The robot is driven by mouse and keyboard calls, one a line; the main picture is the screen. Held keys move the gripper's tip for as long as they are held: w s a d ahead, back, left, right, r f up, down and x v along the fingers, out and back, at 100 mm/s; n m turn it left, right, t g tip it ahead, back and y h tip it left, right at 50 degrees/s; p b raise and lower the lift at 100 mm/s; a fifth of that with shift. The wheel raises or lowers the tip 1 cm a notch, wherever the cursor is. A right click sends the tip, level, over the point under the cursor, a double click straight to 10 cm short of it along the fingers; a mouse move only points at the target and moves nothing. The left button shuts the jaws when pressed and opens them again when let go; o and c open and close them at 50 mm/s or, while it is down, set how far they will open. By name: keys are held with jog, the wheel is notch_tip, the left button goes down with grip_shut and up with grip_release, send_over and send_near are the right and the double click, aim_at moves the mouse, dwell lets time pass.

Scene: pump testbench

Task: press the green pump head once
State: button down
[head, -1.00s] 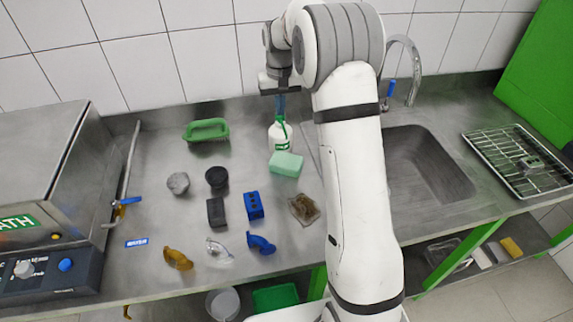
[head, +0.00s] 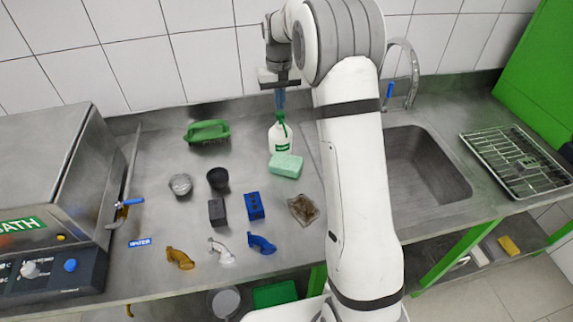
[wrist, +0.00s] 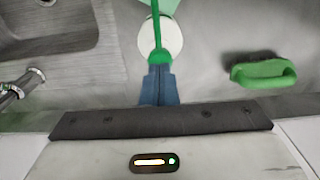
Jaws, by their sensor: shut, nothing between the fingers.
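The white pump bottle (head: 281,142) stands upright near the back wall with a green label. Its green pump head (head: 280,118) is on top. My gripper (head: 280,107) is directly above it, blue fingers pointing down. In the wrist view the fingers of my gripper (wrist: 158,70) are shut together with nothing between them. The green pump head (wrist: 160,54) shows just beyond the fingertips, over the white bottle (wrist: 172,38). The tips partly overlap the head in view, so I cannot tell whether they touch it.
A mint-green sponge (head: 286,165) lies just in front of the bottle. A green-handled brush (head: 207,131) lies to the left, and it also shows in the wrist view (wrist: 264,72). The sink (head: 425,165) is right, behind my arm. Several small parts lie in front.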

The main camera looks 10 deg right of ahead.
jog(key=shift+r, duration=0.1)
jog(key=shift+r+p, duration=2.25)
jog(key=shift+r, duration=0.65)
jog(key=s+r+t+b, duration=0.1)
jog(key=s+r, duration=0.3)
jog(key=s, duration=0.5)
jog(key=s+r+t+b, duration=0.1)
jog(key=s+r, duration=0.2)
jog(key=s, duration=0.6)
jog(key=s+f, duration=0.2)
jog(key=s, duration=0.7)
jog(key=s+f+t+b, duration=0.1)
jog(key=s+f, duration=0.1)
jog(key=s, duration=0.7)
jog(key=shift+s+f, duration=0.2)
jog(key=shift+f, duration=0.05)
